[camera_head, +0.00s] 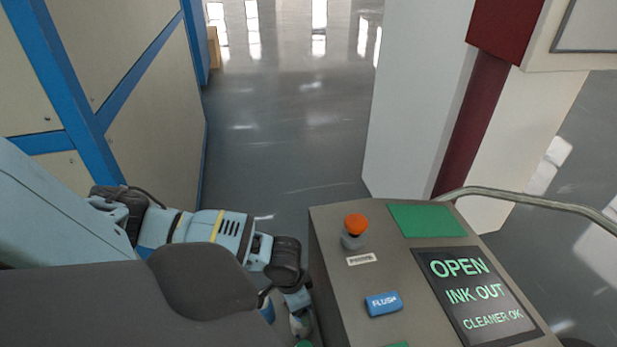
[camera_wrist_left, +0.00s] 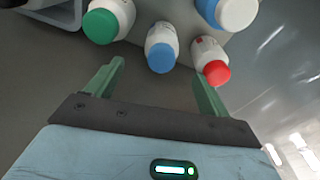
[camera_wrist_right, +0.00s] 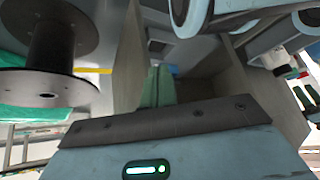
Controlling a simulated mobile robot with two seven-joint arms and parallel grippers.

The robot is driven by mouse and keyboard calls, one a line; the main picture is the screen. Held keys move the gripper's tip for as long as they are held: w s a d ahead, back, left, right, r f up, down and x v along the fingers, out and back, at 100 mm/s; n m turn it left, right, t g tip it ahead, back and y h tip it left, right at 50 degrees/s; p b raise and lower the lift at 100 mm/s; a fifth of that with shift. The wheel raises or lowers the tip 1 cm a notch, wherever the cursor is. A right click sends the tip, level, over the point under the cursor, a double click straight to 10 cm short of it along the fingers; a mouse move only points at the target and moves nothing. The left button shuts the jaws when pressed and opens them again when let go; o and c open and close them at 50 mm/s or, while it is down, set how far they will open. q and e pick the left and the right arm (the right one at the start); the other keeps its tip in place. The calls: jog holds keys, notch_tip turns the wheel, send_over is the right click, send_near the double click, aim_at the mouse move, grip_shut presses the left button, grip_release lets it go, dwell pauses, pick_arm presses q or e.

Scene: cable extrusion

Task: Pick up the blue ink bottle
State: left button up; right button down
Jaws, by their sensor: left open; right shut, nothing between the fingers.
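In the left wrist view a white bottle with a blue cap (camera_wrist_left: 162,48) lies ahead of my left gripper (camera_wrist_left: 157,80). My left gripper is open, with the bottle's cap between its fingers' directions but beyond the tips, and nothing is between the fingers. In the head view my left arm reaches down beside the console, and its fingers are not clear there. My right gripper (camera_wrist_right: 159,72) is shut and empty in the right wrist view, away from the bottles. It does not show in the head view.
A green-capped bottle (camera_wrist_left: 108,20) is left of the blue-capped one, and a red-capped bottle (camera_wrist_left: 211,60) is right. Another white-and-blue bottle (camera_wrist_left: 230,12) is at the top. The console (camera_head: 345,300) has a screen (camera_head: 477,294) reading "INK OUT". A dark spool (camera_wrist_right: 50,50) is near my right gripper.

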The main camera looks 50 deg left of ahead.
aim_at(298, 330)
pick_arm(q)
jog(key=shift+s+f, duration=0.1)
jog(key=shift+f, duration=0.1)
notch_tip(298, 330, down, 2)
jog(key=shift+f+b, duration=0.1)
jog(key=shift+b, duration=0.35)
jog(key=shift+w+f+b, duration=0.25)
jog(key=shift+f+b, duration=0.05)
jog(key=shift+f, duration=0.55)
jog(key=shift+w+f+b, duration=0.2)
jog(key=shift+f+b, duration=0.15)
jog(key=shift+f, duration=0.55)
jog(key=shift+w+f+b, duration=0.25)
jog(key=shift+f+b, duration=0.05)
jog(key=shift+f, duration=0.55)
pick_arm(e)
notch_tip(298, 330, down, 3)
jog(key=shift+s+d+r, duration=0.1)
jog(key=shift+s+r, duration=0.05)
jog(key=shift+r, duration=0.05)
pick_arm(q)
jog(key=c, duration=1.5)
pick_arm(e)
jog(key=shift+s, duration=0.25)
pick_arm(q)
jog(key=shift+r, duration=0.15)
